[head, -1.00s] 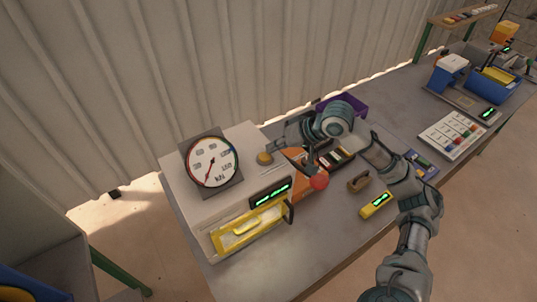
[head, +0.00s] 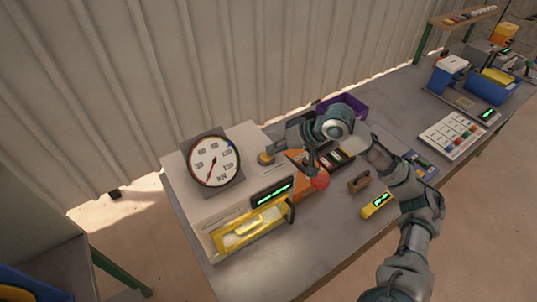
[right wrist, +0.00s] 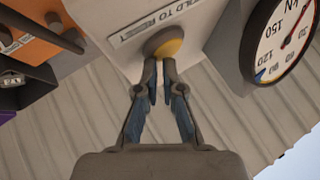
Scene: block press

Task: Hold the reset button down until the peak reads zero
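The press (head: 215,213) is a pale box with a round white dial (head: 213,162) on top, its red needle pointing down-left. A small green-lit display (head: 270,194) is on its front; its digits are too small to read. The yellow reset button (head: 265,158) is at the box's right end. In the right wrist view, the yellow button (right wrist: 167,45) sits beside a label reading "HOLD TO RESET". My right gripper (right wrist: 159,66) has its fingers together with their tips at the button, seemingly touching it. How far it is pressed I cannot tell. My left gripper is not in view.
An orange part with a red knob (head: 320,180) adjoins the press's right side, close under my right gripper. A purple bin (head: 350,105), a brown block (head: 359,182) and a yellow device (head: 376,205) are on the bench nearby. The bench front is clear.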

